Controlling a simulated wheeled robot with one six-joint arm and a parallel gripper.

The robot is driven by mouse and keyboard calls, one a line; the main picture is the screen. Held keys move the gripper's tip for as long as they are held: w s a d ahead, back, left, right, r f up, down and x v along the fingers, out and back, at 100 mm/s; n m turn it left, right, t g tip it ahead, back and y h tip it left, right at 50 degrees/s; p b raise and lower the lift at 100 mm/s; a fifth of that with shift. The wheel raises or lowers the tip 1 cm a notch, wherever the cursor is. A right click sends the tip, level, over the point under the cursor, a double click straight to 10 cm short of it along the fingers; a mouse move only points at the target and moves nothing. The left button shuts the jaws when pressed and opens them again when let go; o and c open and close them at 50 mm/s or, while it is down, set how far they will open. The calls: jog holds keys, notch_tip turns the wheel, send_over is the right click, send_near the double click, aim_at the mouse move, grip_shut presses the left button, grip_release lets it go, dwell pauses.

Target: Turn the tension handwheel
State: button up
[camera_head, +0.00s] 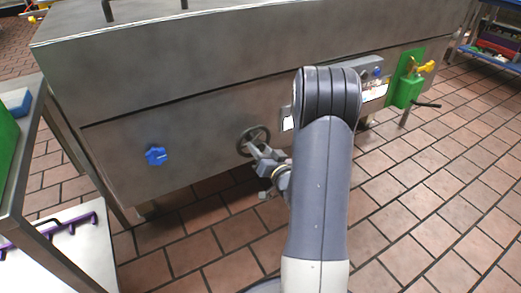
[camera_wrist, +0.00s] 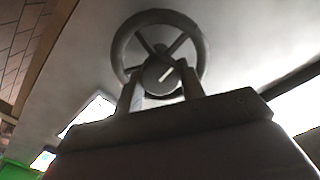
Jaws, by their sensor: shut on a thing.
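The tension handwheel (camera_head: 265,133) is a dark spoked wheel on the front panel of the steel machine (camera_head: 200,118). It also shows in the wrist view (camera_wrist: 158,72), with its hub and spokes clear and a light mark on the hub. My gripper (camera_head: 253,148) reaches the wheel from its lower side. In the wrist view the two fingers of my gripper (camera_wrist: 161,88) stand on either side of the hub, over the lower part of the wheel. The gripper is shut on the handwheel. The far fingertips and the lower rim between them are partly hidden.
A blue knob (camera_head: 156,156) sits on the panel left of the wheel. A green box with a yellow part (camera_head: 408,90) is at the panel's right end. A steel table (camera_head: 30,150) stands at the left.

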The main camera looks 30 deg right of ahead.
jog(key=shift+m, duration=0.6)
jog(key=o, duration=1)
jog(key=s+p, duration=0.1)
jog(key=s, duration=0.9)
jog(key=shift+s+d+p, duration=0.2)
jog(key=shift+s+p, duration=0.15)
jog(key=shift+s, duration=0.05)
